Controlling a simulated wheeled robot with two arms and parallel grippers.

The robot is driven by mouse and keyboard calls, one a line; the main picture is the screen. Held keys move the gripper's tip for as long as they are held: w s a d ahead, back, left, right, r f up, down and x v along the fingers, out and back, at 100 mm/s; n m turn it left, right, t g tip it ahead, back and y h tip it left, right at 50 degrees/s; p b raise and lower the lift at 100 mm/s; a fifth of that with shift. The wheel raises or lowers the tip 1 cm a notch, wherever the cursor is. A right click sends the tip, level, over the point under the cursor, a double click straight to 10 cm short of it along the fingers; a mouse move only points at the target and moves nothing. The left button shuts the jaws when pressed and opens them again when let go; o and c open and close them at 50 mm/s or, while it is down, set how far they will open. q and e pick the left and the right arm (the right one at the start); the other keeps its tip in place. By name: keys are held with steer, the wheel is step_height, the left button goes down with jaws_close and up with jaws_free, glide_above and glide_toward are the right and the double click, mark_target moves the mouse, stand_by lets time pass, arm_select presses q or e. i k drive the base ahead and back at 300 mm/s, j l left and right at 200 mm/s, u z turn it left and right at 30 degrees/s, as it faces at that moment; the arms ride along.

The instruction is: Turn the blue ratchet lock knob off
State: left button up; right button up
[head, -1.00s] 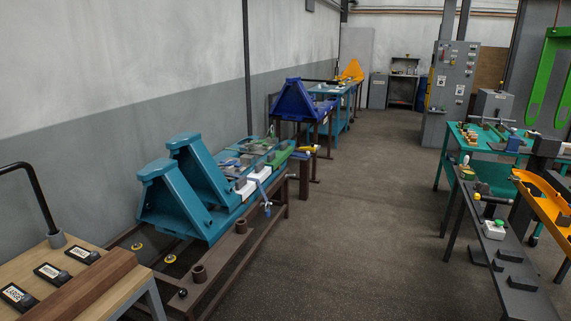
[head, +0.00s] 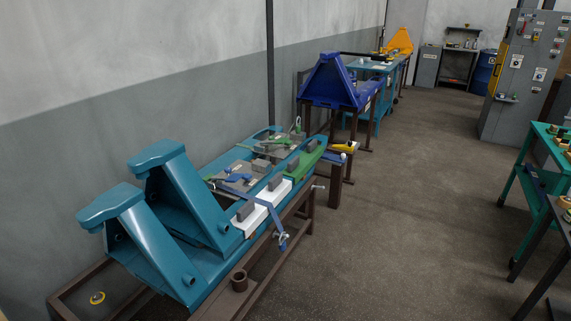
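A teal fork frame (head: 187,235) with two tall triangular ends lies on a brown stand at centre left in the head view. A blue strap (head: 255,198) crosses its white block (head: 264,206). A small blue piece with metal parts (head: 281,241) hangs at the strap's lower end, beside the frame's near side; it may be the ratchet, but it is too small to make out a knob or its setting. A blue handle-like part (head: 238,177) lies on the frame's top. Neither of my grippers is in view.
The brown stand (head: 262,262) has a short upright tube (head: 239,281). A dark blue fork frame (head: 335,85) and an orange one (head: 398,42) stand farther back along the wall. Teal and dark tables are at the right edge. The floor (head: 420,190) between is clear.

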mark_target(227, 170)
steer(key=i+l+u, duration=0.2)
steer(key=i+u, duration=0.15)
steer(key=i+l+u, duration=0.3)
steer(key=i, duration=0.25)
steer(key=i+l+u, duration=0.1)
steer(key=u, duration=0.35)
steer(key=i+l+u, duration=0.15)
steer(key=u, duration=0.35)
steer(key=i+l+u, duration=0.15)
steer(key=l, duration=0.3)
steer(key=i+l+u, duration=0.15)
steer(key=l, duration=0.3)
steer(key=i+l+u, duration=0.2)
steer(key=l, duration=0.3)
steer(key=l+u, duration=0.15)
steer(key=l, duration=0.7)
steer(key=i+l, duration=0.15)
steer(key=l, duration=0.2)
